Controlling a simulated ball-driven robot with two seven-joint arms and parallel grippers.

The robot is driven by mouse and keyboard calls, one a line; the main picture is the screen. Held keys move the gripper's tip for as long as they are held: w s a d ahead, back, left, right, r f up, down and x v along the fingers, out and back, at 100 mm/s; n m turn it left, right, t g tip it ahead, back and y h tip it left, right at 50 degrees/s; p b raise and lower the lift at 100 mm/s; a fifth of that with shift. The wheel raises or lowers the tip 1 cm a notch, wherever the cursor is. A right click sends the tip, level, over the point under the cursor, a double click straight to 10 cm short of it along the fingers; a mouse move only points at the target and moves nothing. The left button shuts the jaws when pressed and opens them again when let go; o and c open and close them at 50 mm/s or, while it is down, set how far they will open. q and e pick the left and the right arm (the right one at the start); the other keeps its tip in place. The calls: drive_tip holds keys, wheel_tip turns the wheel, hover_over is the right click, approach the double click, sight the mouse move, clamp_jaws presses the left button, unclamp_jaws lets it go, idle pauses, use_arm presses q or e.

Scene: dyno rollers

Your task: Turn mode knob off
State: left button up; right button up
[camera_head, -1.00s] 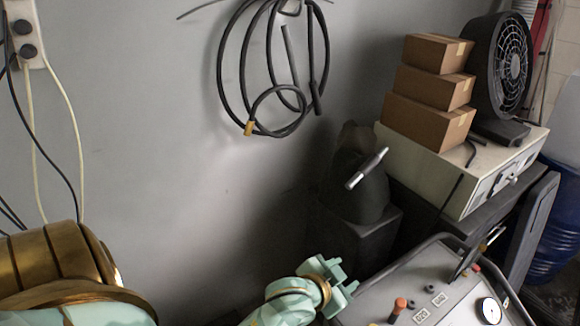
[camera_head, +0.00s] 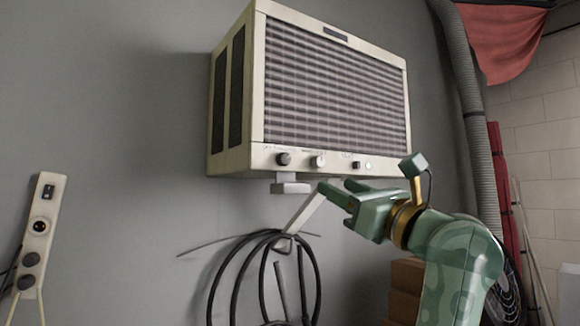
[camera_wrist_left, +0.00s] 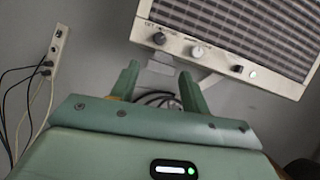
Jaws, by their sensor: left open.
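A cream air conditioner (camera_head: 230,163) hangs on the grey wall. Its lower front strip has a dark round knob (camera_head: 283,159) at left and a lighter round knob (camera_head: 317,161) right of it. Both also show in the left wrist view, the dark knob (camera_wrist_left: 159,39) and the lighter knob (camera_wrist_left: 197,51). The labels are too small to tell surely which is the mode knob. My left gripper (camera_head: 337,188) is open and empty, below and in front of the strip, apart from the knobs. In the left wrist view its fingers (camera_wrist_left: 160,70) point up towards the unit. My right gripper is not in view.
A small dark switch (camera_head: 357,164) and an indicator light (camera_head: 368,165) sit right of the knobs. A coiled black hose (camera_head: 232,275) hangs below the unit. A socket strip (camera_head: 38,225) is at left, and a grey duct (camera_head: 470,110) runs down at right.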

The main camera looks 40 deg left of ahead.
sight(287, 160)
use_arm(q)
drive_tip(key=p+x, duration=0.5)
drive_tip(key=x, duration=1.1)
drive_tip(key=shift+p, duration=0.35)
drive_tip(key=c, duration=1)
